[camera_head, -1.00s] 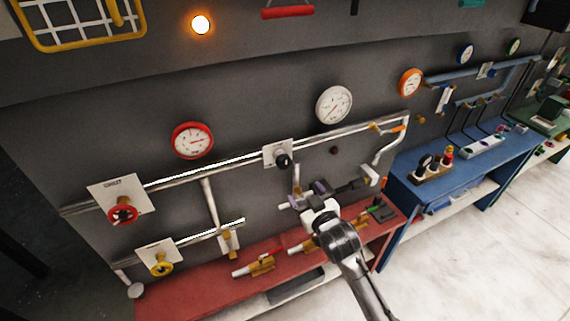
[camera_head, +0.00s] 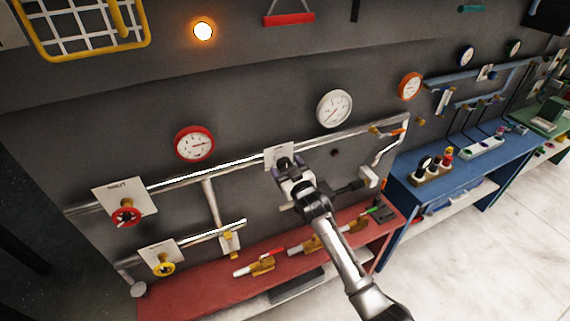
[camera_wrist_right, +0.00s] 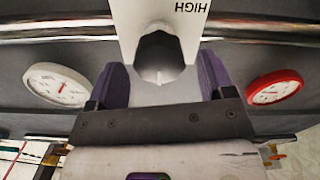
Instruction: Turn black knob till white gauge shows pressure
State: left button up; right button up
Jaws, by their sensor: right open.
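The black knob (camera_wrist_right: 159,57) sits on a white plate (camera_wrist_right: 125,15) marked HIGH, upside down in the wrist view. My right gripper (camera_wrist_right: 163,82) is open, one purple finger to each side of the knob's near end, with gaps visible between fingers and knob. In the head view, my right gripper (camera_head: 287,172) is in front of the white plate (camera_head: 276,152) and largely hides the knob. The white gauge (camera_head: 334,108) is on the wall up and right of the gripper; its thin needle seems to point lower left. It also shows in the wrist view (camera_wrist_right: 57,85). My left gripper is out of view.
A red-rimmed gauge (camera_head: 194,144), a red valve wheel (camera_head: 126,214) and a yellow valve wheel (camera_head: 163,264) are to the left. Silver pipes (camera_head: 215,178) run along the wall. A red bench (camera_head: 205,290) with brass fittings is below; a blue bench (camera_head: 470,165) stands right.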

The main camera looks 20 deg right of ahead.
jog(key=shift+w+a, duration=0.1)
jog(key=shift+w, duration=0.8)
jog(key=c, duration=0.9)
jog(key=shift+c, duration=0.2)
